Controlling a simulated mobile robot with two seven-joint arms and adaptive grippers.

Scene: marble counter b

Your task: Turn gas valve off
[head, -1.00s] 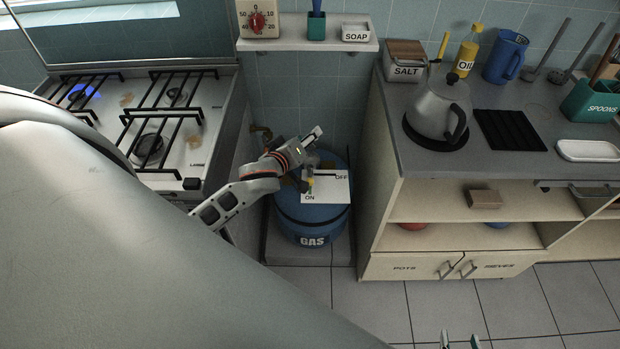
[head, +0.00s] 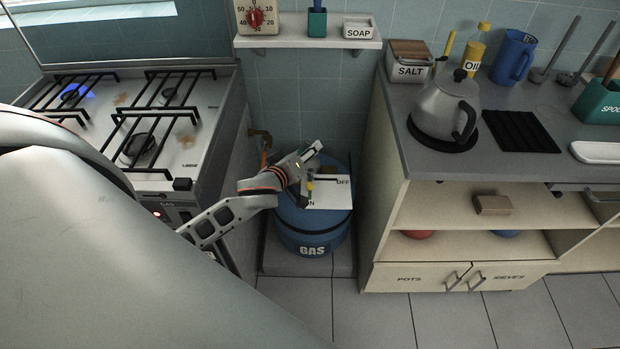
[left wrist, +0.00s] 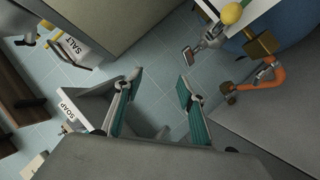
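The blue gas tank (head: 312,235) stands on the floor between stove and cabinet. A white card (head: 335,190) marked ON and OFF lies on its top. The yellow-tipped valve handle (head: 310,187) is near the ON mark; my arm partly hides the valve. In the left wrist view the yellow knob (left wrist: 232,13) is at the top, apart from my fingers, with a brass fitting (left wrist: 262,44). My left gripper (head: 303,160) is over the tank's back left. In the left wrist view its teal-padded fingers (left wrist: 160,84) are apart and empty. My right gripper is not in view.
The stove (head: 195,130) on the left has a blue flame (head: 72,95). An orange hose (left wrist: 268,76) runs from the brass fitting. A shelf (head: 305,43) with soap is above the tank. The cabinet (head: 385,220) closes in the right side. Floor in front is clear.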

